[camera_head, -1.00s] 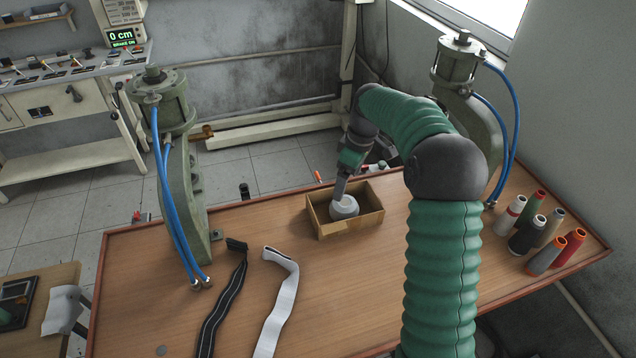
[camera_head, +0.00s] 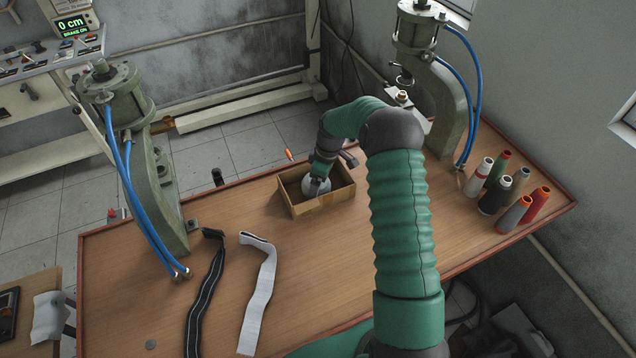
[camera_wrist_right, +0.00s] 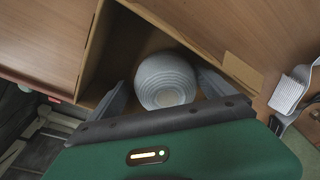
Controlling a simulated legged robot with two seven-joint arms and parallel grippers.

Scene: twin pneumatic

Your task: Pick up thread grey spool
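A light grey thread spool (camera_head: 318,187) is inside an open cardboard box (camera_head: 321,204) on the wooden table. It shows as a ridged pale grey round form in the right wrist view (camera_wrist_right: 166,80). My right gripper (camera_head: 321,177) reaches down into the box over this spool. In the right wrist view my right gripper's fingers (camera_wrist_right: 163,92) are spread, one on each side of the spool, with gaps visible. The spool's lower part is hidden by the box and gripper. My left gripper is not in view.
Several coloured spools (camera_head: 496,194) stand at the table's right. Pneumatic presses with blue hoses stand at left (camera_head: 150,185) and back right (camera_head: 445,95). A black strap (camera_head: 206,296) and a white strap (camera_head: 260,291) lie left of the box. The table's front middle is mostly clear.

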